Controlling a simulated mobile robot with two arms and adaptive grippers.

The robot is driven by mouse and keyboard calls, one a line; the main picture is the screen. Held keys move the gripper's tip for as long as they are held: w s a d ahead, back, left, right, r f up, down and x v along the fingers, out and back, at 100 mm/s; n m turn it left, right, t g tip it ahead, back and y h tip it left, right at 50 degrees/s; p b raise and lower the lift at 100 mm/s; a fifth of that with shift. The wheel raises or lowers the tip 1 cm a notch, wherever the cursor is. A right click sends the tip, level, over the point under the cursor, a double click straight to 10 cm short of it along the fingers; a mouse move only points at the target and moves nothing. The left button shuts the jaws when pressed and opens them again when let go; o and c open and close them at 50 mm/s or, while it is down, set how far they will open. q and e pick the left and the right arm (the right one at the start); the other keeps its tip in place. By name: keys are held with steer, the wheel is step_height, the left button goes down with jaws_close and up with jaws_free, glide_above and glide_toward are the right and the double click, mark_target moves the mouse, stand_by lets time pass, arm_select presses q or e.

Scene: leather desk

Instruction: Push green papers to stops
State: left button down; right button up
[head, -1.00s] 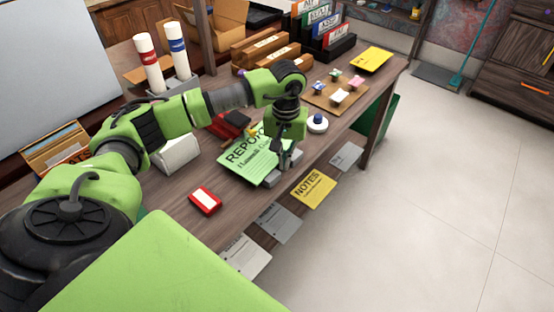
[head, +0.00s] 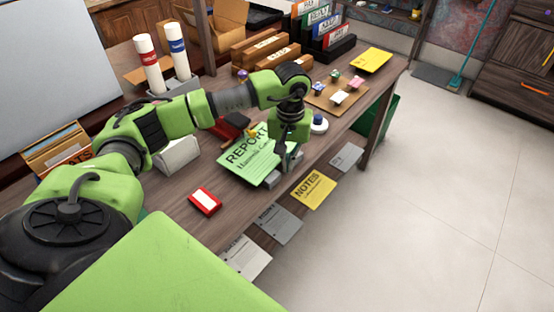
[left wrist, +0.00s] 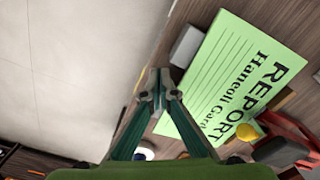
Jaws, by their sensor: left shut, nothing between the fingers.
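A green paper (head: 238,172) headed REPORT lies flat near the desk's front edge; it also shows in the left wrist view (left wrist: 222,75). A grey block (head: 272,179), apparently a stop, stands by its front edge, also in the left wrist view (left wrist: 187,46). I cannot tell whether paper and block touch. My left gripper (head: 290,166) points down at the front edge, just right of the paper. In the left wrist view its fingertips (left wrist: 159,84) are together and empty, beside the paper and apart from it. The right gripper is not in view.
A red-framed card (head: 205,201) lies left of the paper. A red and black device (head: 232,125) stands behind it, and a blue-topped round item (head: 319,123) to the right. Labelled sheets, including yellow NOTES (head: 313,190), show below the front edge.

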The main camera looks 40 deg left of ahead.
arm_select(q)
steer(key=shift+r, duration=0.6)
steer(key=shift+r+p, duration=0.85)
steer(key=shift+r, duration=0.2)
steer(key=shift+r+p, duration=0.9)
steer(key=shift+r, duration=0.9)
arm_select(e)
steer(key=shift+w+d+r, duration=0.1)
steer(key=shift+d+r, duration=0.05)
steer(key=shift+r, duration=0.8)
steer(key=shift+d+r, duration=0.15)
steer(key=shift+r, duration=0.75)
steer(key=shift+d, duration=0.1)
